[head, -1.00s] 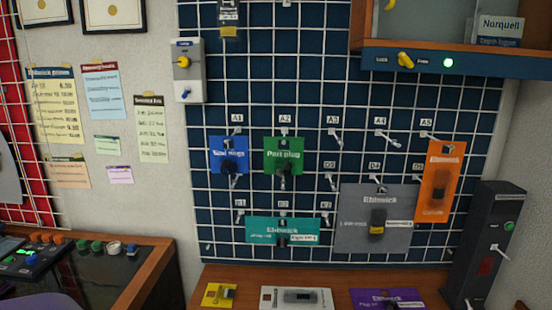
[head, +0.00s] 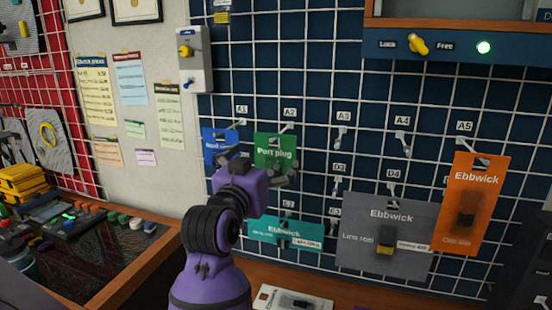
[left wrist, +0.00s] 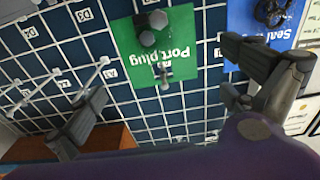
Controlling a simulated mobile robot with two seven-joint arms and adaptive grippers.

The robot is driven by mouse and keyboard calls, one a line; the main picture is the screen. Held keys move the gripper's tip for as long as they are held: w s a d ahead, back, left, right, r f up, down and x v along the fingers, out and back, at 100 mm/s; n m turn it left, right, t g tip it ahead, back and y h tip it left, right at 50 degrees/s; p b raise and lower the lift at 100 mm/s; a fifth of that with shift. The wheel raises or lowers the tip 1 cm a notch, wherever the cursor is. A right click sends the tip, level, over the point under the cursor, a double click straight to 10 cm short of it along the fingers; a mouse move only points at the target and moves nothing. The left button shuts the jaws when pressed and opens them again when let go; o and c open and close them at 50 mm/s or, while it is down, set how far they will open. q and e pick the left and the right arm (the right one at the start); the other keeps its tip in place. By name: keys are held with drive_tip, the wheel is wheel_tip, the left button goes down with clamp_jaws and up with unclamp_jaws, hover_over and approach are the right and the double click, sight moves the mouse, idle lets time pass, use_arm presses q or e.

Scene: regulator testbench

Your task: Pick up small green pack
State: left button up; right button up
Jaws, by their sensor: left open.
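The small green pack labelled "Port plug" (head: 275,146) hangs on the hook under tag A2 on the dark blue grid wall. In the left wrist view the green pack (left wrist: 184,47) shows turned over, its dark plug parts at its top and its hook near its lower edge. My left gripper (head: 262,172) is in front of the lower part of the pack, open and empty. In the left wrist view its two fingers (left wrist: 163,75) are spread wide, with the pack showing between and beyond them. Whether they touch it cannot be told. My right gripper is not in view.
A blue pack (head: 220,146) hangs close left of the green one, partly behind my gripper. A teal pack (head: 268,232) hangs below, with grey (head: 365,235) and orange (head: 478,180) packs to the right. Bare hooks stick out under A3 and A4. A wooden shelf (head: 250,275) lies below.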

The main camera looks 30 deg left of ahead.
sight(275, 157)
use_arm(q)
drive_tip(key=shift+d+f, duration=0.1)
drive_tip(key=shift+f, duration=0.3)
drive_tip(key=shift+g, duration=0.3)
drive_tip(key=x, duration=0.6)
drive_tip(key=shift+w+f, duration=0.2)
drive_tip(key=shift+w, duration=0.2)
drive_tip(key=shift+w+a+f, duration=0.1)
drive_tip(key=shift+w+a, duration=0.2)
drive_tip(key=shift+w, duration=0.05)
drive_tip(key=shift+c, duration=0.4)
drive_tip(key=c, duration=1)
